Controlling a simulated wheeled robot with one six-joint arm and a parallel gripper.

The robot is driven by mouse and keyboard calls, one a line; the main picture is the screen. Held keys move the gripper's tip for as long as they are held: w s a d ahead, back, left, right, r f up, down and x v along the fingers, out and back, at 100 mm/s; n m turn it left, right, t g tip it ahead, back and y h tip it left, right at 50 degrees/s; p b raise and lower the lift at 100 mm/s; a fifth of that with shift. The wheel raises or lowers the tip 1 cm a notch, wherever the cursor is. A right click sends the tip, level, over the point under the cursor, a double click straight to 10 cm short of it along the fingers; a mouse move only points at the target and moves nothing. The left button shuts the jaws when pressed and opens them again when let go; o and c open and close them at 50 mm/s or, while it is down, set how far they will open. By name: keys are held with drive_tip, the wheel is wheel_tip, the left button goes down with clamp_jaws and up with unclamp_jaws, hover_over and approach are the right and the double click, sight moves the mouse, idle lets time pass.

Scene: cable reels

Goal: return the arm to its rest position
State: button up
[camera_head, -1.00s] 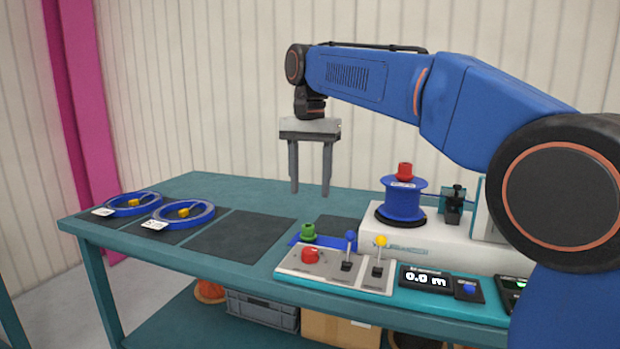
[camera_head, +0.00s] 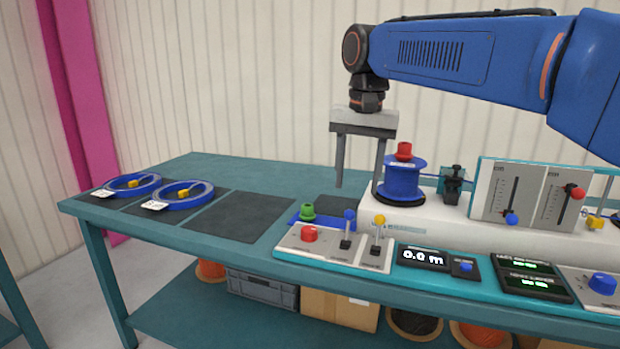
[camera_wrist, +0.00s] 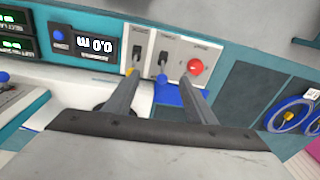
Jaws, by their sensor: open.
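My gripper (camera_head: 359,187) hangs from my blue arm, pointing down above the bench, left of the blue reel on the machine. Its two grey fingers are apart with nothing between them. In the wrist view my gripper (camera_wrist: 158,82) also shows empty, with the control panel (camera_wrist: 175,52) beyond its fingertips. The blue cable reel (camera_head: 403,180) with a red cap (camera_head: 404,151) sits on the white machine (camera_head: 440,218). In the head view the right finger overlaps the reel's left edge; I cannot tell the gap in depth.
Two blue coils (camera_head: 131,186) (camera_head: 183,195) lie on dark mats at the bench's left. An empty dark mat (camera_head: 240,216) is beside them. A panel with sliders (camera_head: 522,196) stands upright at right. A display (camera_head: 422,257) reads 0.0 m. Crates and reels fill the lower shelf.

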drive_tip(key=s+d+f+n+t, duration=0.1)
drive_tip(key=s+d+f, duration=0.8)
drive_tip(key=s+f, duration=0.3)
drive_tip(key=s+d+f+n+t, duration=0.2)
drive_tip(key=s+d+f, duration=0.8)
drive_tip(key=s+f, duration=0.3)
drive_tip(key=shift+f+t, duration=0.2)
drive_tip(key=shift+t, duration=0.1)
